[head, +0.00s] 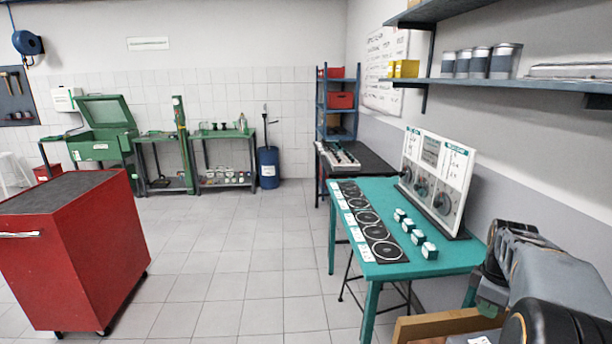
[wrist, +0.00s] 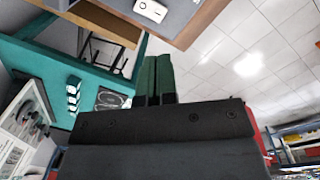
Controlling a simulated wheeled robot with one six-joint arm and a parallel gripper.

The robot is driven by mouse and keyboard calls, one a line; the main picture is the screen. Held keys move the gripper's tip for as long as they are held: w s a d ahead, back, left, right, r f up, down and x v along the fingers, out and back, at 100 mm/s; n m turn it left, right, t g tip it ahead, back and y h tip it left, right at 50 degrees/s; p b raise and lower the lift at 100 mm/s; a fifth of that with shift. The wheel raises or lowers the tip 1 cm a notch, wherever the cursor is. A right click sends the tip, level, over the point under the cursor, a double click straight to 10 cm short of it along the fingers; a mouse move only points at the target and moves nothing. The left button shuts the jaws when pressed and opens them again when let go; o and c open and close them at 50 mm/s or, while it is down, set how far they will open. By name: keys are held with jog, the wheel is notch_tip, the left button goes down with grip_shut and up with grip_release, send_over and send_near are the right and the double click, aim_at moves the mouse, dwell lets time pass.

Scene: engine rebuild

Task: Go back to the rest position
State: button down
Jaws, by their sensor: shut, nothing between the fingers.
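My gripper (wrist: 154,80) shows in the wrist view as two dark green fingers side by side. They are shut with nothing between them, and no object touches them. In the head view my dark grey arm is folded at the lower right, beside the teal table (head: 455,262). The gripper's fingertips cannot be made out in the head view.
The teal table bears a strip with black rings (head: 366,222), several small white-and-teal blocks (head: 417,237) and an upright panel (head: 436,180). A wooden-edged surface (head: 445,324) is close to my arm. A red cabinet (head: 75,262) stands left. The middle floor is clear.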

jog(key=s+a+f+m+t, duration=0.15)
jog(key=s+a+m, duration=0.3)
jog(key=a, duration=0.75)
jog(key=s+a+m+t, duration=0.2)
jog(key=s+a+m, duration=0.25)
jog(key=a, duration=0.65)
notch_tip(320, 180, up, 13)
jog(key=a+t+p, duration=0.1)
jog(key=a+p, duration=0.1)
jog(key=p, duration=0.8)
jog(key=shift+n+t+y, duration=0.3)
jog(key=shift+t+y, duration=0.05)
jog(key=shift+y, duration=0.05)
jog(key=shift+r, duration=0.1)
